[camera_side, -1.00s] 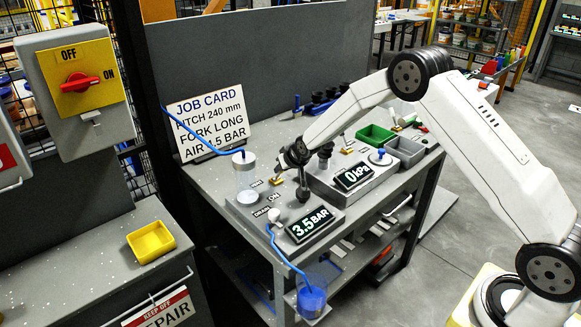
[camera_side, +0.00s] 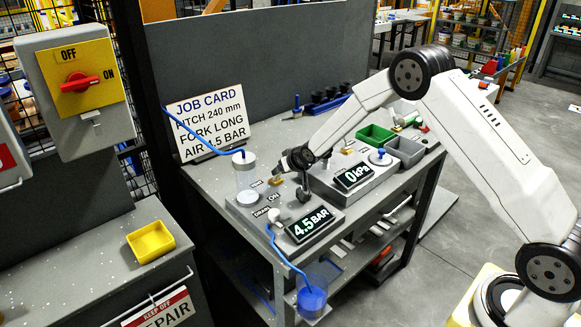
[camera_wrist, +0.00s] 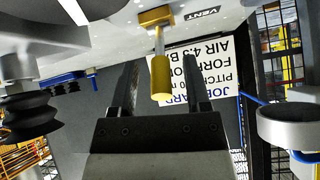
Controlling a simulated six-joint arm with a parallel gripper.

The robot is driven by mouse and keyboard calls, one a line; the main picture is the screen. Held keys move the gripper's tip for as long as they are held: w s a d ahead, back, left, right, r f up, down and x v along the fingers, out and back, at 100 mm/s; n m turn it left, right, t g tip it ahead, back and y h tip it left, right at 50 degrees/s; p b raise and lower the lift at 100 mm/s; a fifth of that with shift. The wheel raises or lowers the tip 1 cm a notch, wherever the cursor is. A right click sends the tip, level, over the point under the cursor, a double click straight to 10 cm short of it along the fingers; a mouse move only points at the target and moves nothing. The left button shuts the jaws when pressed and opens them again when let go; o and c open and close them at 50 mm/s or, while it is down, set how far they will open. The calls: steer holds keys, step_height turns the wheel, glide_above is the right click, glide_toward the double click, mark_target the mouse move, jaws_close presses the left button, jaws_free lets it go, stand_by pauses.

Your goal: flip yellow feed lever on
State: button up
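The yellow lever (camera_wrist: 161,78) has a silver stem and a yellow base block (camera_wrist: 155,17), with a VENT label beside it in the wrist view. The lever handle lies between the two fingers of my gripper (camera_wrist: 160,85), with visible gaps on both sides. My gripper is open and holds nothing. In the side view, my gripper (camera_side: 283,164) is low over the grey bench unit, close above the small yellow lever part (camera_side: 277,182), which it partly hides. The lever's exact angle is hard to tell there.
The unit's display (camera_side: 309,225) reads 4.5 BAR. A clear cylinder (camera_side: 245,182) with a blue hose stands left of my gripper. Another display (camera_side: 353,176) reads 0 kPa. The job card (camera_side: 211,122) stands behind.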

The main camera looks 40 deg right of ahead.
steer(key=shift+r, duration=0.1)
steer(key=v, duration=0.7)
steer(key=shift+s+r, duration=0.25)
steer(key=shift+s, duration=0.05)
stand_by(0.3)
steer(key=shift+s+a+r, duration=0.15)
steer(key=shift+s+a, duration=0.05)
steer(key=shift+s, duration=0.35)
steer(key=s+a+r+n+g, duration=0.1)
steer(key=s+a+g, duration=0.1)
steer(key=s, duration=1.2)
steer(key=s+a+r+n+g, duration=0.1)
steer(key=s+a+g, duration=0.2)
steer(key=s, duration=1)
steer(key=shift+s+g, duration=0.4)
steer(key=shift+g, duration=0.3)
steer(key=shift+r, duration=0.15)
